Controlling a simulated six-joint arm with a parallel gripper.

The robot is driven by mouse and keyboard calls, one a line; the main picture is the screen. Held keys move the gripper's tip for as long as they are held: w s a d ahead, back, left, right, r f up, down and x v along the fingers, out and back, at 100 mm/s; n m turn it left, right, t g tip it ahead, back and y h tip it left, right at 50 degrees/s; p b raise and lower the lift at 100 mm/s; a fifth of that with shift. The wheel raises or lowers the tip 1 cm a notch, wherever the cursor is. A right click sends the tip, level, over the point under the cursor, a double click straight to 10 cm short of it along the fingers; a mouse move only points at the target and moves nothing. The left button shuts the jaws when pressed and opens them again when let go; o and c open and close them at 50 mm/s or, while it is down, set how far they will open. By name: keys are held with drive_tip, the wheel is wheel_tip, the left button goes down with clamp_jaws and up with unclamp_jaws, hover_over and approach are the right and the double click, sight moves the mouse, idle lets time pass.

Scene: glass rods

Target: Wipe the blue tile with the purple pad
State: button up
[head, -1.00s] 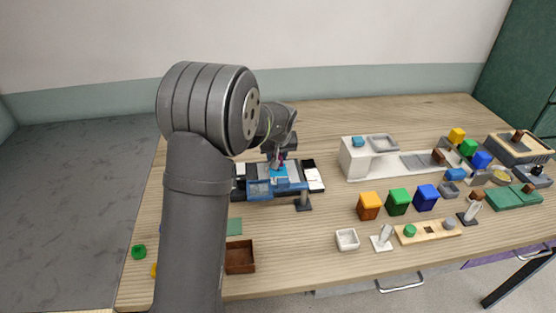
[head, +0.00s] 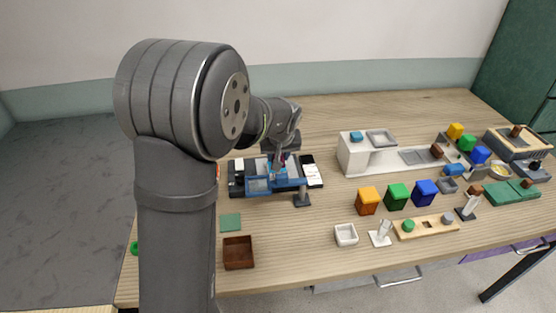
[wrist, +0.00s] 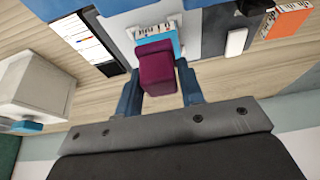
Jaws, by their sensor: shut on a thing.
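My gripper (wrist: 160,88) is shut on the purple pad (wrist: 156,70), with one finger on each side of it. The blue tile (wrist: 174,48) lies just beyond the pad in the wrist view, and the pad's far end overlaps its near edge. A pale patch with dark marks (wrist: 155,32) shows on the tile. I cannot tell whether the pad touches the tile. In the head view my gripper (head: 279,162) is low over the blue-framed fixture (head: 258,185), and it largely hides pad and tile.
A dark tray with a white card (head: 312,172) adjoins the fixture. A white stepped block (head: 352,158) stands to the right. Orange (head: 367,201), green (head: 397,196) and blue bins (head: 425,193) stand front right. A brown box (head: 238,253) and green square (head: 230,222) lie in front.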

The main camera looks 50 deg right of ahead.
drive_tip(key=shift+r, duration=2.45)
drive_tip(key=shift+w, duration=0.1)
drive_tip(key=w+a+f+n+y, duration=0.1)
drive_tip(key=w+a+f+n, duration=0.15)
drive_tip(key=w+a, duration=0.9)
drive_tip(key=w+a+f+n, duration=0.2)
drive_tip(key=w+a+f, duration=0.1)
drive_tip(key=w+a, duration=0.85)
drive_tip(key=shift+n+t+y, duration=0.5)
drive_tip(key=shift+n+y, duration=0.1)
drive_tip(key=shift+n, duration=0.35)
drive_tip(key=w+a, duration=0.1)
drive_tip(key=a, duration=0.4)
drive_tip(key=w+a+f, duration=0.1)
drive_tip(key=w+a, duration=0.1)
drive_tip(key=a, duration=0.4)
drive_tip(key=w+a+f, duration=0.1)
drive_tip(key=a, duration=0.5)
drive_tip(key=shift+w+f, duration=0.25)
drive_tip(key=shift+w, duration=0.15)
drive_tip(key=a+n, duration=0.1)
drive_tip(key=a, duration=0.4)
drive_tip(key=a+f, duration=0.1)
drive_tip(key=a, duration=0.5)
drive_tip(key=a+f+n+y, duration=0.1)
drive_tip(key=a, duration=0.5)
drive_tip(key=shift+s+f+n, duration=0.2)
drive_tip(key=shift+n, duration=0.1)
